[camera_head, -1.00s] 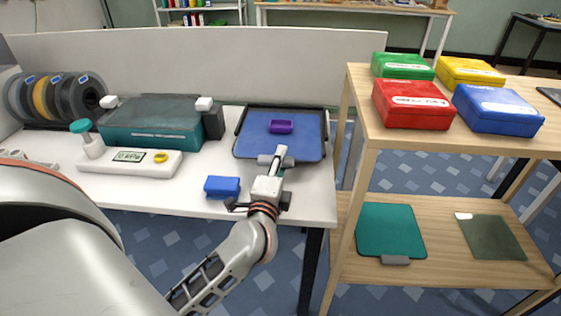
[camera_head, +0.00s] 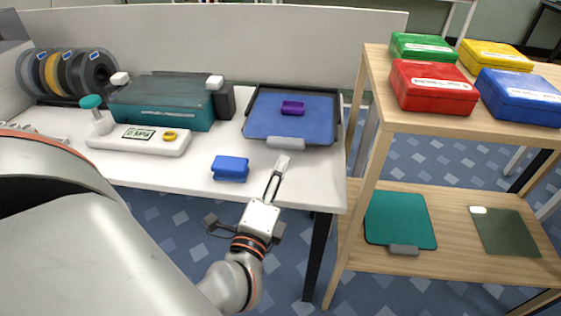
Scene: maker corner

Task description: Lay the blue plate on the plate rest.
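The blue plate (camera_head: 311,125) lies flat on the white bench, with a grey tab (camera_head: 286,143) at its front edge and a small purple piece (camera_head: 292,108) on top. It lies on a dark-edged plate rest (camera_head: 338,117), whose rim shows along the back and right; the rest of it is hidden under the plate. My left gripper (camera_head: 282,165) is just in front of the tab, over the bench's front edge, and appears apart from it. Its fingers are seen in line, so their opening is unclear. My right gripper is not in view.
A blue block (camera_head: 230,168) sits left of my gripper. A teal machine (camera_head: 163,105), a white scale-like device (camera_head: 140,138) and spools (camera_head: 70,73) stand further left. A wooden shelf (camera_head: 400,190) at right holds coloured boxes above and a teal plate (camera_head: 400,219) below.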

